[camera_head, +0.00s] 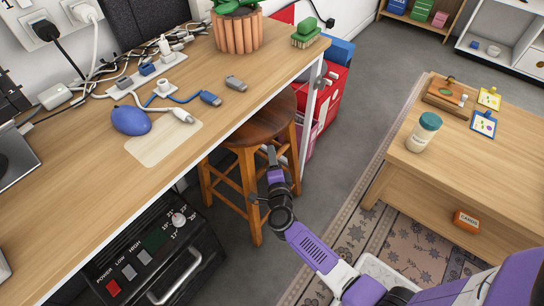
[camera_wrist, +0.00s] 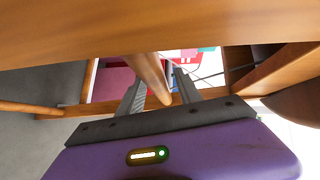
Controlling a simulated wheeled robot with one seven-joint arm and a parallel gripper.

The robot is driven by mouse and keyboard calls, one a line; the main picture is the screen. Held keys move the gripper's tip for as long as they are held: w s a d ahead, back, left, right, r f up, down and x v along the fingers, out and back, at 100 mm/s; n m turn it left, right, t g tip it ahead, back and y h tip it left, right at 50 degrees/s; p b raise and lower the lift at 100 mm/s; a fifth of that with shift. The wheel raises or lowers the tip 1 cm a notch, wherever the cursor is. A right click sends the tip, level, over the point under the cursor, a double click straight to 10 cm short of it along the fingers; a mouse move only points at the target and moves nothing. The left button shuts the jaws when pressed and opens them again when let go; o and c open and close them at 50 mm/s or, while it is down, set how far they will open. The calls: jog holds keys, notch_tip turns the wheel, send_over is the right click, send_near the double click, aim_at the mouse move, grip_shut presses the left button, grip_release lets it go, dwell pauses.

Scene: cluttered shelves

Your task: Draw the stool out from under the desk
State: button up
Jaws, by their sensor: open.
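The wooden stool (camera_head: 268,122) stands upright, partly under the desk (camera_head: 100,190). The desk top hides part of its round seat, and its legs and rungs show below. My gripper (camera_head: 271,153) is at the stool's near right side, just below the seat edge. In the wrist view my gripper (camera_wrist: 157,80) is open, its two grey fingers on either side of a slim round wooden bar of the stool (camera_wrist: 150,75). I cannot tell whether either finger touches it. Other wooden parts of the stool cross the top and right of that view.
A white desk leg (camera_head: 308,125) stands right of the stool, with red boxes (camera_head: 325,95) behind. A black heater-like unit (camera_head: 160,255) is left of it. A low wooden table (camera_head: 455,160) stands right, on a patterned rug (camera_head: 370,245). Grey floor (camera_head: 345,150) between is clear.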

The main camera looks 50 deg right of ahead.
jog(key=shift+x, duration=1.05)
grip_shut()
jog(key=shift+f, duration=0.1)
dwell(0.6)
